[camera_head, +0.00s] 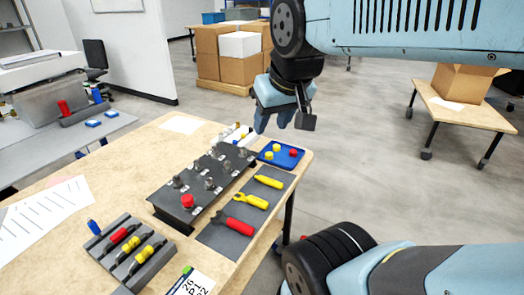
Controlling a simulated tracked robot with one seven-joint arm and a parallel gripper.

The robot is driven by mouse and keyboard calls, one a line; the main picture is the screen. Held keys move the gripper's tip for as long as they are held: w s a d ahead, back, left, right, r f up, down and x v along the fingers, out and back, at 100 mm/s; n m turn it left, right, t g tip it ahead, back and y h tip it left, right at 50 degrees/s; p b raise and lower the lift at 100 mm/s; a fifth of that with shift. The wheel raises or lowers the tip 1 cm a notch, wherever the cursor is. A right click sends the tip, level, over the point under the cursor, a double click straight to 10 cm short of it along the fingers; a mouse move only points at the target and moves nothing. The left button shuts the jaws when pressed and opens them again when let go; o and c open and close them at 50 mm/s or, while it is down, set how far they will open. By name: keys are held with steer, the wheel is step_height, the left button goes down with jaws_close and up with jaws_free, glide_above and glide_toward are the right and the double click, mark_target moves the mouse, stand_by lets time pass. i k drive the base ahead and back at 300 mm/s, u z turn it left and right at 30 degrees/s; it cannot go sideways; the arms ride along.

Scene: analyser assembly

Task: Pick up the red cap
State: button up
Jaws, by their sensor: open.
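A small red cap (293,153) sits in the blue tray (268,162) at the far right corner of the wooden table. My gripper (284,123) is open and empty, pointing down. It appears above the blue tray in the picture, apart from the caps. Its exact height and depth are hard to tell.
A grey mat (222,238) holds red pliers (236,226) and yellow tools (269,182). A rack (133,260) with red and yellow parts stands at the near left. White bottles (236,133) stand behind the block.

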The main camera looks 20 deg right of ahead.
mark_target(293, 152)
steer(key=u, duration=1.35)
steer(key=k, duration=1)
steer(key=z, duration=1.85)
steer(key=i, duration=1)
steer(key=z, duration=0.05)
